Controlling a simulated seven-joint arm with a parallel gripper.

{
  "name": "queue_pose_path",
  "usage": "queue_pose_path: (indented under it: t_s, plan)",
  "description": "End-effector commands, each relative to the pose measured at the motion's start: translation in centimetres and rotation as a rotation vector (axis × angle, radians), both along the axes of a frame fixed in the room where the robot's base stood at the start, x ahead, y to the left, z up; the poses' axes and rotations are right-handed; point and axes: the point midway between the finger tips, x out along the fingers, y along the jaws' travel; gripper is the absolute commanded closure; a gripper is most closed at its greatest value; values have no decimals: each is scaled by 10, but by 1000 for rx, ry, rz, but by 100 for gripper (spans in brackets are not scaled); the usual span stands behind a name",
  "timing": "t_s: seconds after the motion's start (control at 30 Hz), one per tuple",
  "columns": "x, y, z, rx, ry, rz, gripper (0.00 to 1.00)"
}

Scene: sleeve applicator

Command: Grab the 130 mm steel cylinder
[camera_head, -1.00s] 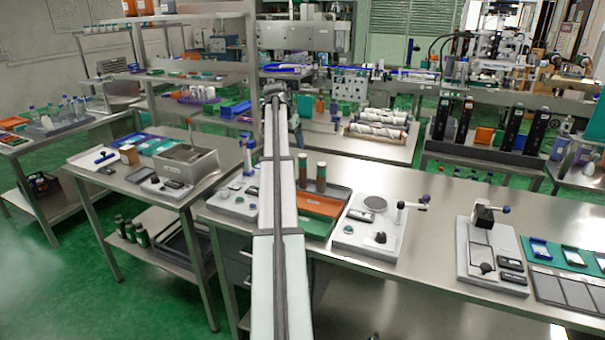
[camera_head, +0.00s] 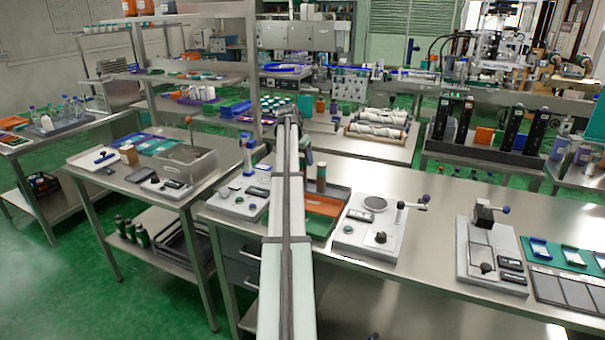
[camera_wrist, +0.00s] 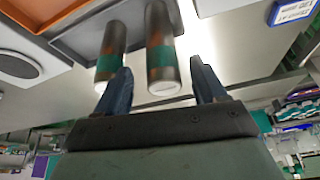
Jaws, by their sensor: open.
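Two upright cylinders show in the wrist view, a left one (camera_wrist: 111,52) and a right one (camera_wrist: 160,50). Both are grey-brown with a green band and a pale end. I cannot tell by sight which is the 130 mm one. In the head view one cylinder (camera_head: 321,178) stands in the tray; the other is hidden behind my arm. My gripper (camera_wrist: 160,64) is open with two blue fingers. In the wrist view the right cylinder appears between the fingers, and the left finger overlaps the left cylinder. I cannot tell whether anything touches.
The tray (camera_head: 319,227) has orange and green-grey parts. A white balance-like station (camera_head: 356,238) is just right of it, and another white station (camera_head: 236,207) is to the left. A blue-capped post (camera_head: 247,155) stands near my arm. Bare steel table (camera_head: 430,245) lies further right.

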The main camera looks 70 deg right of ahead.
Motion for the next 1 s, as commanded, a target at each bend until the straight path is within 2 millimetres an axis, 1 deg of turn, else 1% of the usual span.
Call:
queue_pose_path:
  t_s: [0.33,0.43,0.63,1.0]
  plan:
    - [-1,-19,-38,1,0,-1,30]
    - [-1,-20,-43,1,1,0,30]
    - [-1,-20,-43,0,0,0,30]
    - [-1,-20,-43,0,0,0,65]
